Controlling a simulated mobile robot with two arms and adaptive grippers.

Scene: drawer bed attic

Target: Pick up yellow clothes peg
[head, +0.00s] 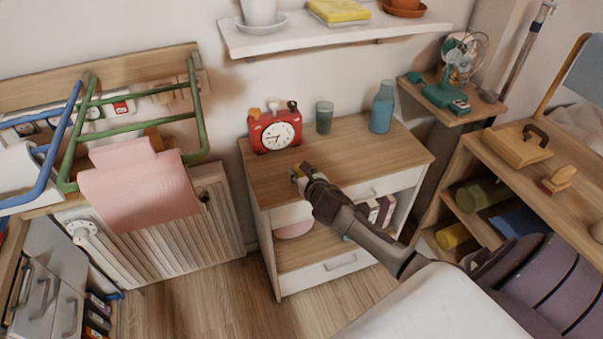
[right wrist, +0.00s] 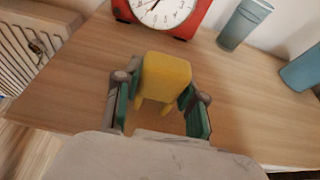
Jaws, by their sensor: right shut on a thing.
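The yellow clothes peg (right wrist: 166,77) shows large in the right wrist view, between the two fingers of my right gripper (right wrist: 160,103). The fingers are closed on its sides. In the head view my right gripper (head: 299,172) is over the left front part of the wooden dresser top (head: 370,155), in front of the red clock. The peg is mostly hidden there by the gripper. I cannot tell whether the peg still touches the dresser top. My left gripper is not in view.
A red alarm clock (head: 274,131), a glass (head: 324,117) and a blue bottle (head: 382,107) stand along the back of the dresser top. A radiator (head: 165,245) with a green rack and pink cloth (head: 139,190) is at left. The dresser top's right side is clear.

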